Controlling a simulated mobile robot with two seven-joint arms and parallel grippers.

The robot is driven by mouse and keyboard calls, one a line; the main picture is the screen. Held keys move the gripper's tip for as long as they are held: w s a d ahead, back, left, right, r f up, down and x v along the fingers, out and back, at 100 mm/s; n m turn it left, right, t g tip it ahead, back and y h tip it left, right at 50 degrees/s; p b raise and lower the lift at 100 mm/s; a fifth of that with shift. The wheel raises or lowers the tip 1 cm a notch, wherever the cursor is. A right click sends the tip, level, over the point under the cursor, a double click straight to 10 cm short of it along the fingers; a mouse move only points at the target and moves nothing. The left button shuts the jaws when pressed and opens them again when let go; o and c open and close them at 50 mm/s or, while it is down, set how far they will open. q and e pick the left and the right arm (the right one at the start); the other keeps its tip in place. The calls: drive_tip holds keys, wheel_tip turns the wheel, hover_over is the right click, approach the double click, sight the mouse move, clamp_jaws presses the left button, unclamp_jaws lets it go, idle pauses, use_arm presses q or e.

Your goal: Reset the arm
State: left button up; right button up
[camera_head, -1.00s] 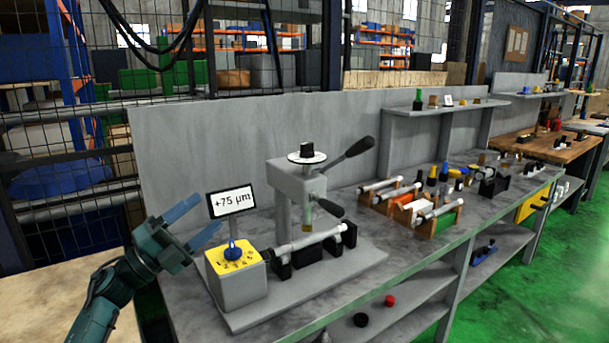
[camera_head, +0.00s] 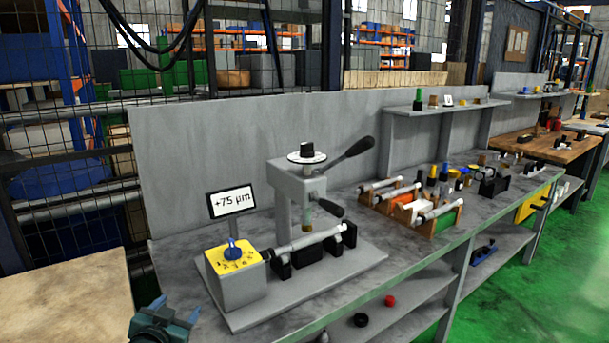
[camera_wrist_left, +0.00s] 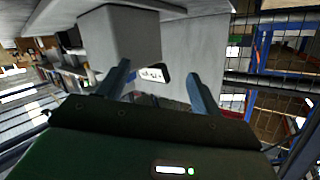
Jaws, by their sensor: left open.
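My left gripper (camera_head: 172,318) is at the bottom edge of the head view, low in front of the grey bench and only partly in frame. In the left wrist view, its two blue fingers (camera_wrist_left: 158,85) stand apart with nothing held between them. Past the fingers, that view shows the grey block (camera_wrist_left: 120,38) and the small display (camera_wrist_left: 152,74). My right gripper is in neither view.
The grinder fixture has a yellow-topped block with a blue knob (camera_head: 233,250), a "+75 µm" display (camera_head: 231,202) and a lever press (camera_head: 298,190). A rack of cylinders (camera_head: 412,205) stands to its right. A beige table top (camera_head: 65,300) is at left.

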use_arm(q)
drive_tip(key=s+d+f+g+h, duration=0.1)
drive_tip(key=s+d+f, duration=0.3)
drive_tip(key=s, duration=0.6)
drive_tip(key=s+d+f+g+h, duration=0.1)
drive_tip(key=s+d+f, duration=0.3)
drive_tip(key=s, duration=0.6)
drive_tip(key=s+d+f+g+h, duration=0.1)
drive_tip(key=s+d+f, duration=0.4)
drive_tip(key=s, duration=0.6)
drive_tip(key=shift+d+n+g, duration=0.3)
drive_tip(key=shift+d+g, duration=0.2)
drive_tip(key=shift+g, duration=0.3)
